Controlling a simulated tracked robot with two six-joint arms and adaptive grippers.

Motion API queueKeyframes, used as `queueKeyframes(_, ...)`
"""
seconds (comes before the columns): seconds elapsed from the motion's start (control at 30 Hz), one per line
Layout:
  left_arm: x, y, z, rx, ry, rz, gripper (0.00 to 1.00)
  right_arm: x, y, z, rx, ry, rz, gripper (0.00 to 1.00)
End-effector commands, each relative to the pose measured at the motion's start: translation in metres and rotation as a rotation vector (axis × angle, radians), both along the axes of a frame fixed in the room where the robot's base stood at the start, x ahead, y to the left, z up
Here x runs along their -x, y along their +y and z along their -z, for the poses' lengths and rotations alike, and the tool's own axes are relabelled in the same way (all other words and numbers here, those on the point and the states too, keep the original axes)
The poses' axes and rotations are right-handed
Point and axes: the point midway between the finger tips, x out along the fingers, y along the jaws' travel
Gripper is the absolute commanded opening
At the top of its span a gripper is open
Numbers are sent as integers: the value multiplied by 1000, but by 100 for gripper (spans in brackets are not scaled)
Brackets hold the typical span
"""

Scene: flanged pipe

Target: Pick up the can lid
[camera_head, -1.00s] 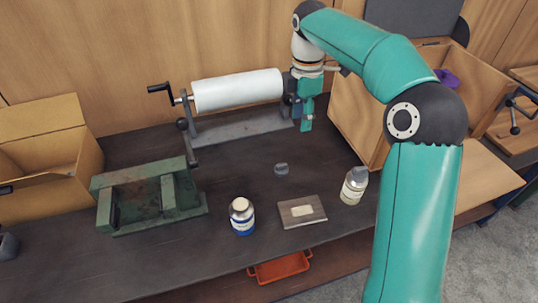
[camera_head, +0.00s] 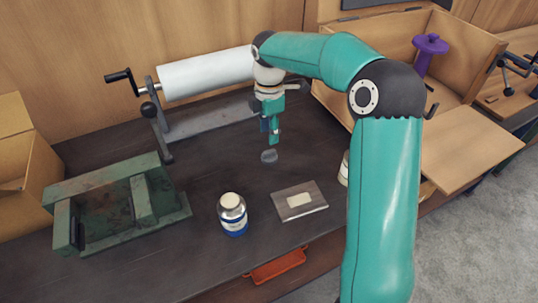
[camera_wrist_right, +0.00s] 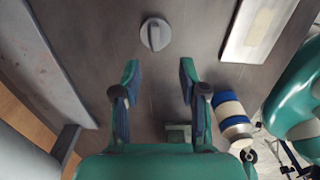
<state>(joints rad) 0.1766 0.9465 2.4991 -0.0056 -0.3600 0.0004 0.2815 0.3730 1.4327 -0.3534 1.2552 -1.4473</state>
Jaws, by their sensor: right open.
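The can lid (camera_head: 269,156) is a small grey round piece lying on the dark bench. In the right wrist view, the lid (camera_wrist_right: 155,34) shows a raised bar across its top. My right gripper (camera_head: 273,141) points down just above and behind the lid, close to it in the head view. In the wrist view, its two fingers (camera_wrist_right: 158,75) are spread with nothing between them, and the lid is beyond the fingertips, roughly centred. My left gripper is not in view.
A blue-and-white jar (camera_head: 232,213) and a flat labelled plate (camera_head: 299,201) stand in front of the lid. A white roll on a cranked stand (camera_head: 205,73) is behind. A green metal fixture (camera_head: 117,208) is left. My right arm partly hides a pale bottle (camera_head: 343,169).

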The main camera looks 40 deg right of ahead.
Motion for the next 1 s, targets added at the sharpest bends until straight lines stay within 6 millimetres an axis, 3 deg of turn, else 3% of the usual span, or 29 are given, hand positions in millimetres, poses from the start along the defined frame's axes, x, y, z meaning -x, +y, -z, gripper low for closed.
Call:
queueKeyframes(0.1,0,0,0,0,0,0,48,1,0,19,-1,3,1,43)
queueKeyframes(0.37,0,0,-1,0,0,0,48,-1,-1,35,0,1,1,43)
queueKeyframes(0.7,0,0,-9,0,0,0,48,-6,-6,77,0,1,0,43)
queueKeyframes(1.0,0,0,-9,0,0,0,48,-6,-5,82,0,-1,0,43)
